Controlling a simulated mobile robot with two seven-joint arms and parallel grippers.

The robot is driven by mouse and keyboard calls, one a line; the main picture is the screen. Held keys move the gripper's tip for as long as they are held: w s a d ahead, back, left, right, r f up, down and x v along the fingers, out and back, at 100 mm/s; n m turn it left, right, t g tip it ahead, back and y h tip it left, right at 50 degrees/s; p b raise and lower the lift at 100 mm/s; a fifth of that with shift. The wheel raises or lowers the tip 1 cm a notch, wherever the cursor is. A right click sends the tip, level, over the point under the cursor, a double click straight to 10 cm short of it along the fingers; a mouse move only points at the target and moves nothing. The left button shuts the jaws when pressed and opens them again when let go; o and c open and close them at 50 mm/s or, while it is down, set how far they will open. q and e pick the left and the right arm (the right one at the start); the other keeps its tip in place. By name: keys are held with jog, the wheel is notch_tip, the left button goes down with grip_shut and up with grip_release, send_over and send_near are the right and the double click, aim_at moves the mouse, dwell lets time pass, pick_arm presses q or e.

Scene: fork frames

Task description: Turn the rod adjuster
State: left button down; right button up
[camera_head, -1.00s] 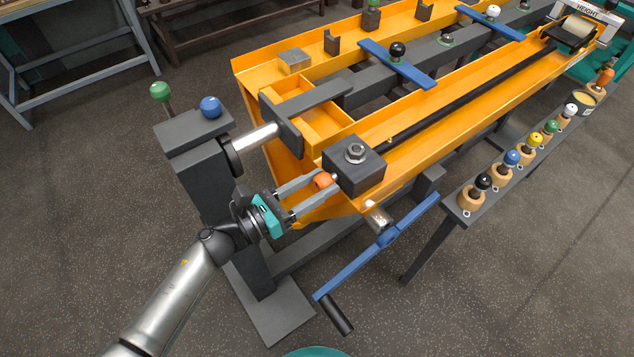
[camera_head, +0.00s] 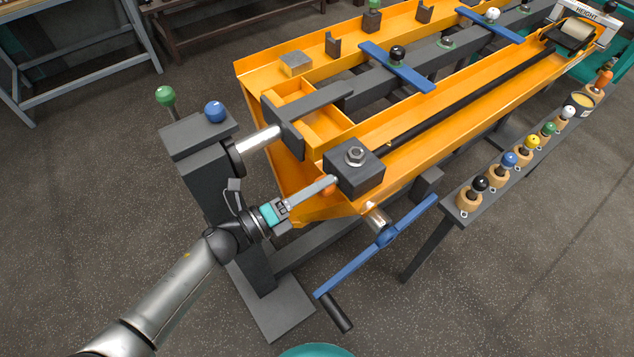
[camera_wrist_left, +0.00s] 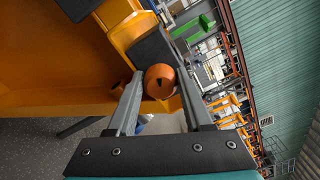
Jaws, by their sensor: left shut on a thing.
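The rod adjuster, an orange round knob (camera_head: 328,191), sits at the near end of the orange frame, by the dark block (camera_head: 354,172) with a hex nut on top. My left gripper (camera_head: 328,182) reaches it from the lower left and is shut on it; its fingers appear nearly edge-on and partly hide the knob. In the left wrist view, the orange knob (camera_wrist_left: 160,82) with a dark notch sits between the two grey fingertips (camera_wrist_left: 158,88). My right gripper is not in view.
A blue crank (camera_head: 388,237) with a black handle hangs right of the knob. A dark post (camera_head: 205,170) with green and blue balls stands to the left. A rail (camera_head: 520,170) of coloured knobs stands right. Open floor lies at the lower right.

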pick_arm(q)
jog(key=n+p, duration=0.1)
jog(key=n, duration=0.6)
jog(key=n+p, duration=0.2)
jog(key=n, duration=0.6)
jog(key=n+p, duration=0.1)
jog(key=n, duration=0.6)
jog(key=shift+s+f+n, duration=0.15)
jog(key=shift+f+n, duration=0.15)
jog(key=shift+n, duration=0.1)
dwell(0.3)
jog(key=shift+c, duration=1.5)
grip_release()
jog(key=shift+d, duration=0.1)
jog(key=p+v, duration=0.1)
jog(key=v, duration=1.4)
jog(key=shift+s, duration=0.1)
